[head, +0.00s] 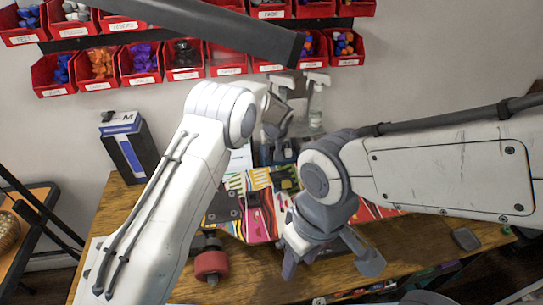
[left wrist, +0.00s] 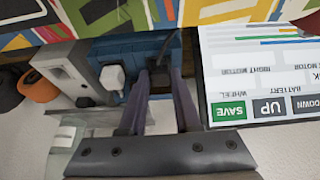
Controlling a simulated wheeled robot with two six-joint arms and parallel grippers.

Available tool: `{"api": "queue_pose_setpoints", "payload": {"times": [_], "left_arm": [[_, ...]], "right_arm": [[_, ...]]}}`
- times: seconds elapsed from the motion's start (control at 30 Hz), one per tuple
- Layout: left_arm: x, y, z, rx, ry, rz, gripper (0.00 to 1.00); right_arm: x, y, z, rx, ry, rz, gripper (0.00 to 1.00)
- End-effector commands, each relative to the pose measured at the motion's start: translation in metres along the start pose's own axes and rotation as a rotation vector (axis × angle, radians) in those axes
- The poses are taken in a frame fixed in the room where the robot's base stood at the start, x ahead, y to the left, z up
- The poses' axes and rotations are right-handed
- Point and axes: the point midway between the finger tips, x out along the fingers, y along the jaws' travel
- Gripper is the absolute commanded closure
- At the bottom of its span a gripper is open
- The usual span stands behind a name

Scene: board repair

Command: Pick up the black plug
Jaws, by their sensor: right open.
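The black plug (left wrist: 158,77) sits at the blue socket box (left wrist: 135,48) in the left wrist view, with a dark cable beside it. My left gripper (left wrist: 162,72) has its two dark fingers on either side of the plug, with their tips close to the box. I cannot tell whether the fingers press on the plug. In the head view my left gripper (head: 275,130) is at the back of the table, where the plug cannot be made out. My right gripper (head: 330,262) is open and empty over the front of the table.
A white plug (left wrist: 112,77) sits left of the black one. A screen (left wrist: 262,75) with SAVE, UP and DOWN buttons stands to the right. The colourful board (head: 258,205) with a red wheel (head: 211,265) lies below my arms. Red bins (head: 139,62) hang on the wall.

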Motion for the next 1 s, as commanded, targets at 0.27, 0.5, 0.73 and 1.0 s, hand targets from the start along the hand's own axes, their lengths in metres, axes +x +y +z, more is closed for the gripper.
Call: {"api": "queue_pose_setpoints", "payload": {"times": [0.27,0.5,0.73,1.0], "left_arm": [[-0.001,0.001,0.0,0.001,0.0,0.001,1.0],[-0.006,0.001,-0.003,0.0,0.002,0.001,1.0],[-0.037,0.001,-0.016,-0.001,0.006,0.004,1.0],[-0.085,0.045,0.01,0.005,0.003,0.004,1.0]], "right_arm": [[0.0,0.0,0.0,0.0,0.0,0.0,0.53],[0.002,0.0,0.0,0.0,0.0,0.0,0.53],[0.013,0.001,0.001,0.0,0.0,0.0,0.53],[0.028,0.002,0.002,0.0,0.0,0.0,0.53]]}}
